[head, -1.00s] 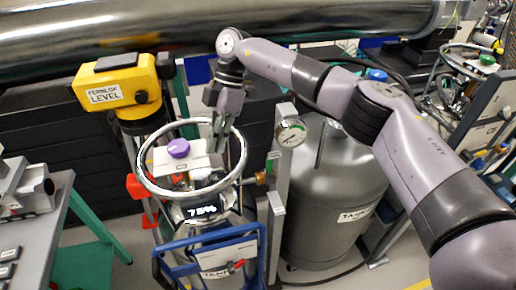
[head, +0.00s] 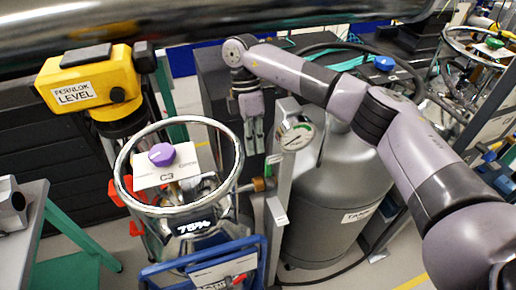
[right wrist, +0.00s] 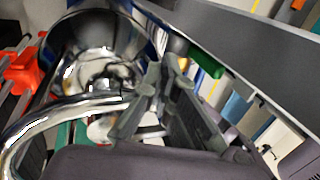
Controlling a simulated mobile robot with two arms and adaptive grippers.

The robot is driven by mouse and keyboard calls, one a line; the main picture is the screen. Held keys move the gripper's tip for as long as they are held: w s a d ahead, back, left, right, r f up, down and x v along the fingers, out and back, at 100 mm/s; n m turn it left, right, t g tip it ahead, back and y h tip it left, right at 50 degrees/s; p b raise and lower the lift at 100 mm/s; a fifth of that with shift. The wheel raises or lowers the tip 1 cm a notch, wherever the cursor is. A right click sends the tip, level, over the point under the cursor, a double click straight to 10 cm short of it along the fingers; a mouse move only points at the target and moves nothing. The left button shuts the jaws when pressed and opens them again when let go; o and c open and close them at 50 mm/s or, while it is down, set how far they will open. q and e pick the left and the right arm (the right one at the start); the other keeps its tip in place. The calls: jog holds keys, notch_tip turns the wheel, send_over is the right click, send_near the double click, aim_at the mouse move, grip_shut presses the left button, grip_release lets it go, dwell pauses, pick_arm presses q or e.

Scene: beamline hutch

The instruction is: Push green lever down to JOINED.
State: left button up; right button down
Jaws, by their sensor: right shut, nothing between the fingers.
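The green lever (head: 274,159) is a small green piece on the left side of the upright grey post, below the round gauge. It also shows in the right wrist view as a short green block (right wrist: 207,63) against the long grey post. My right gripper (head: 254,145) points down just left of the post, above and left of the lever. In the right wrist view its fingers (right wrist: 150,88) are shut and empty, left of the green block and apart from it. No JOINED marking is readable. My left gripper is not in view.
A shiny dewar with a ring rim (head: 120,172) and a purple-knobbed top (head: 162,154) stands left of the gripper. The gauge (head: 296,134) tops the post (head: 283,200). A grey tank (head: 330,200) stands right. A yellow level device (head: 90,83) is at left.

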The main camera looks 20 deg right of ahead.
aim_at(268, 174)
jog(key=s+p, duration=0.1)
jog(key=s, duration=0.2)
jog(key=shift+s+r, duration=0.1)
jog(key=shift+s, duration=0.2)
